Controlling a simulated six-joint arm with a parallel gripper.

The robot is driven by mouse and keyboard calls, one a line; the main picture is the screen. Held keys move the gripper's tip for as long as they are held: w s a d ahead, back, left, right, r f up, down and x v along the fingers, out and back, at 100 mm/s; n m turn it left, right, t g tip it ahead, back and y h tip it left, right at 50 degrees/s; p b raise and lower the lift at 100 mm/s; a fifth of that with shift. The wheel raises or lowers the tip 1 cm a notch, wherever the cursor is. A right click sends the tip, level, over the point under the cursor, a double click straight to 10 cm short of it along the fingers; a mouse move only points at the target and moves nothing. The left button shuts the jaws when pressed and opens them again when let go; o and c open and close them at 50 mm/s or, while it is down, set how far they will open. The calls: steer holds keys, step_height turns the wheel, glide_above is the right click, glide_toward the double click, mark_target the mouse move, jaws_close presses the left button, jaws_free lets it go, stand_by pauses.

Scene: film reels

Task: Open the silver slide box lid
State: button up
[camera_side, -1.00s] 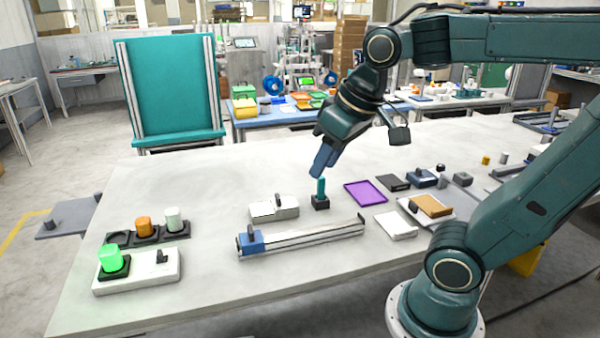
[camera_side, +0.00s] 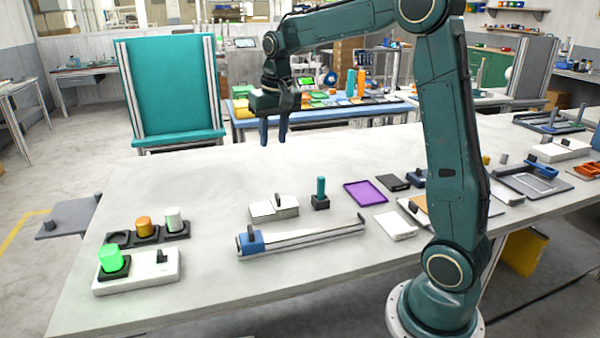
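The silver slide box (camera_side: 274,209) sits near the middle of the table. It is a small, low, pale box with a dark upright knob (camera_side: 278,200) on top. Its lid appears to lie on it, but the view is too small to tell whether a gap shows. My gripper (camera_side: 273,140) points down, high above and behind the box as seen here. Its two fingers are apart with nothing between them. It touches nothing.
A teal peg in a black base (camera_side: 320,193) stands right of the box. A long rail with a blue slider (camera_side: 300,236) lies in front. A purple tray (camera_side: 365,193) is further right. Coloured cylinders (camera_side: 144,225) stand at left. The table behind the box is clear.

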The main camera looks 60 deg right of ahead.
mark_target(278, 195)
steer(key=w+d+f+m+g, duration=0.1)
steer(key=w+d+f+m, duration=0.1)
steer(key=w+d+f, duration=0.4)
steer(key=d+f, duration=0.3)
steer(key=d, duration=0.1)
steer(key=shift+d+f+m+g+y, duration=0.2)
steer(key=shift+f+m+g+y, duration=0.1)
steer(key=shift+f, duration=0.1)
step_height(278, 195, down, 14)
steer(key=shift+r, duration=0.2)
jaws_close()
stand_by(0.3)
